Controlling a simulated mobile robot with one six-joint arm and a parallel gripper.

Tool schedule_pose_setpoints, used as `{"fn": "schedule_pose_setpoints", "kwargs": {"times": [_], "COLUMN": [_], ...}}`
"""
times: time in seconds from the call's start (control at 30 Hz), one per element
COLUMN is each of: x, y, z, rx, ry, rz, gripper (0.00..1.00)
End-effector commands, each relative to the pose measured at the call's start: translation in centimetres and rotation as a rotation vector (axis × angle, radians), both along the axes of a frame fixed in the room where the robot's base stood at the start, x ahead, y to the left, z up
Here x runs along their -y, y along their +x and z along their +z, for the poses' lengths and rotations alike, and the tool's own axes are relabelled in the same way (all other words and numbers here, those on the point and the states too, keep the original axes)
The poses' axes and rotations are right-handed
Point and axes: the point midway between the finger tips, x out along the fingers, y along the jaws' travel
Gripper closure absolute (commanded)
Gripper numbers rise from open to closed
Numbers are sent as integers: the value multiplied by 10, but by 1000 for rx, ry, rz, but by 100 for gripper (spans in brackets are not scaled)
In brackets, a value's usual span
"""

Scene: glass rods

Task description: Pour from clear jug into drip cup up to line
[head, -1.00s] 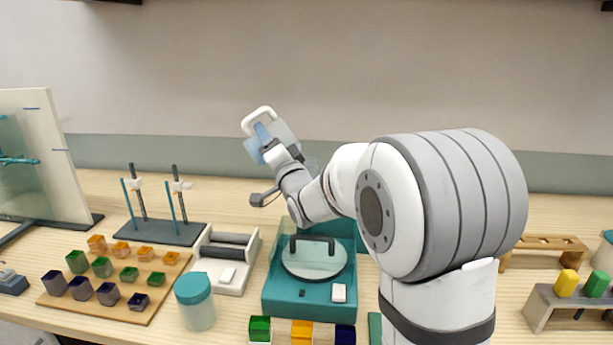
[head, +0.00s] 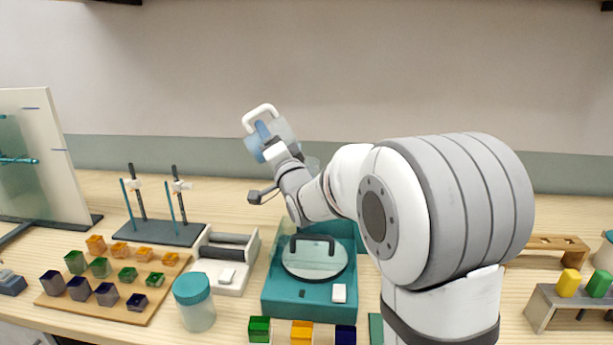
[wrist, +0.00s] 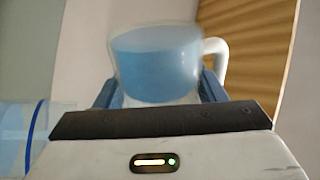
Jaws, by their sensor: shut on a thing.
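The clear jug (head: 284,129) is held up in the air above the back of the bench, tilted, with its white handle at the upper left. In the wrist view the jug (wrist: 155,62) holds blue liquid, and its white handle is on the right. My gripper (head: 268,144) is shut on the jug, with one blue finger on each side of it in the wrist view. A clear round vessel with a blue rim (wrist: 38,135) shows at the left of the wrist view; it may be the drip cup. A line on it cannot be made out.
A teal device with a round lid (head: 313,291) stands below my arm. A teal-capped jar (head: 194,303), a white roller unit (head: 224,262), a rod stand (head: 160,233) and a board of coloured cubes (head: 115,277) are left. A wooden rack (head: 545,242) stands at the right.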

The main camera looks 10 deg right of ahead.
Motion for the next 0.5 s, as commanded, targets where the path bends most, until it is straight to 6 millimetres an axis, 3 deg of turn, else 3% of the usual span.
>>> {"fn": "schedule_pose_setpoints", "kwargs": {"times": [0.5], "x": [1], "y": [0], "z": [3], "rx": [-2], "ry": [43], "rz": [-1], "gripper": [65]}}
